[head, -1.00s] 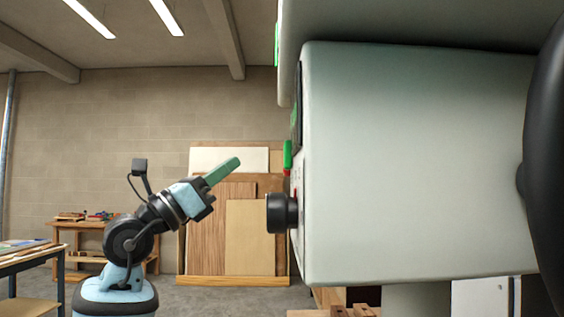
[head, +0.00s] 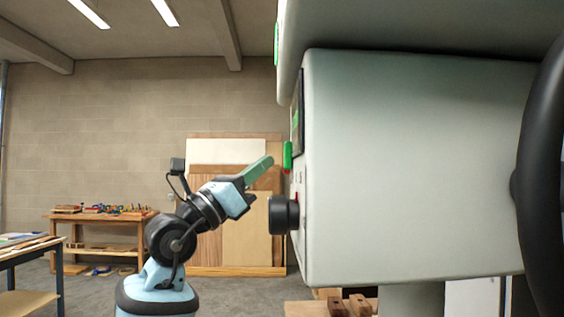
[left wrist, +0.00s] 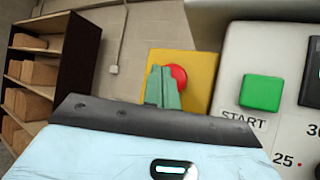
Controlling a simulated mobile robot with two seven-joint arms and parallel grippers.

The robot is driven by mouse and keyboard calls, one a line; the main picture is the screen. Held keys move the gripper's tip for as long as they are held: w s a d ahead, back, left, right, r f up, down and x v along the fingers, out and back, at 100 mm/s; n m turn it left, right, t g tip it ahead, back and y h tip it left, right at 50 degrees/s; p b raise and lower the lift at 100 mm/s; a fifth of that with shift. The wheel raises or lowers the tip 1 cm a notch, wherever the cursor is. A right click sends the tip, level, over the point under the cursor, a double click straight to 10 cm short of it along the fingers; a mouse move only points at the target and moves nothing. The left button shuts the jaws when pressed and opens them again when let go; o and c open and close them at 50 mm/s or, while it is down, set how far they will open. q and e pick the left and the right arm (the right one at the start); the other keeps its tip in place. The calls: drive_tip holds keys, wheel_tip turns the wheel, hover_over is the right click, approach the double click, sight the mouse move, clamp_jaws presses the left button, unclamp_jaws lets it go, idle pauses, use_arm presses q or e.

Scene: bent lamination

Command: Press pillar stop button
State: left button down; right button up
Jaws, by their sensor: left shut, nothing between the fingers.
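The red stop button (left wrist: 178,76) sits on a yellow plate (left wrist: 204,66) in the left wrist view. My left gripper's green fingers (left wrist: 162,86) are shut and empty. They overlap the left part of the button in that view, and I cannot tell the gap between them. In the head view my left gripper (head: 261,168) points up and right, its tip just left of the grey machine housing (head: 415,165). The red button's face is not clearly seen there. My right gripper is not in view.
A green START button (left wrist: 262,92) is on the panel right of the yellow plate. A black knob (head: 283,214) juts from the housing below my fingertips. A black wheel (head: 543,170) is at the far right. A workbench (head: 100,217) and leaning boards (head: 240,240) stand behind.

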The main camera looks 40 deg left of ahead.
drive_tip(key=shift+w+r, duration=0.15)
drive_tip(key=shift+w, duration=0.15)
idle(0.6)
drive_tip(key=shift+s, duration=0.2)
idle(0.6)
use_arm(q)
drive_tip(key=shift+w+d, duration=0.25)
drive_tip(key=shift+d, duration=0.1)
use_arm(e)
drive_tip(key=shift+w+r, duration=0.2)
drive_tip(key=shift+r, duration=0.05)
